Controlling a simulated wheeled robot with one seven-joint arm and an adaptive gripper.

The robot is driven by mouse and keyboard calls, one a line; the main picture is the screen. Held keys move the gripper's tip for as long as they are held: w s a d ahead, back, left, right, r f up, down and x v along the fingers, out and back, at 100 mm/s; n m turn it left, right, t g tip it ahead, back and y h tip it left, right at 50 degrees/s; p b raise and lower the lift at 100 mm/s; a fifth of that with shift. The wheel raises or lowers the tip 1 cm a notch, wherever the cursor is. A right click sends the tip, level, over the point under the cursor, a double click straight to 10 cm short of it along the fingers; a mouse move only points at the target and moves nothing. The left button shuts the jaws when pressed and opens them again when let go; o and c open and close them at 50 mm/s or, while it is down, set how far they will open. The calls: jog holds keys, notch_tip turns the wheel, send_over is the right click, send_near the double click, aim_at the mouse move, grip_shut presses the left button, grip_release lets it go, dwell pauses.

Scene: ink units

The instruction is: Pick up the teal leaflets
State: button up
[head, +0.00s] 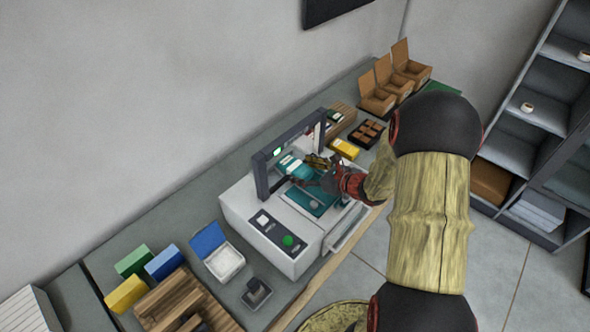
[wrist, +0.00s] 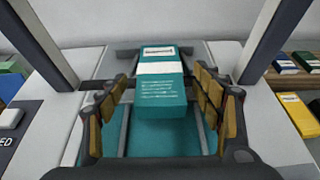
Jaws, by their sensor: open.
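The teal leaflets (wrist: 161,102) form a stack with a white band around it and a small dark-lettered label at the far end. In the wrist view the stack lies between the two fingers of my open gripper (wrist: 164,112), with a gap showing on each side. In the head view the leaflets (head: 294,166) sit on the bed of a white machine, under its dark frame. My gripper (head: 318,170) reaches in there from the right. Its fingers partly cover the teal bed of the machine.
The machine (head: 262,233) has dark frame posts on both sides of my gripper. A yellow box (head: 344,148) and a dark tray of brown pieces (head: 367,133) stand beyond it. An open blue-lidded box (head: 222,262) and a wooden rack (head: 185,300) stand on the near side.

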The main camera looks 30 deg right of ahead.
jog(key=shift+w, duration=0.1)
jog(key=shift+c, duration=1.1)
jog(key=c, duration=1.1)
jog(key=shift+c, duration=0.6)
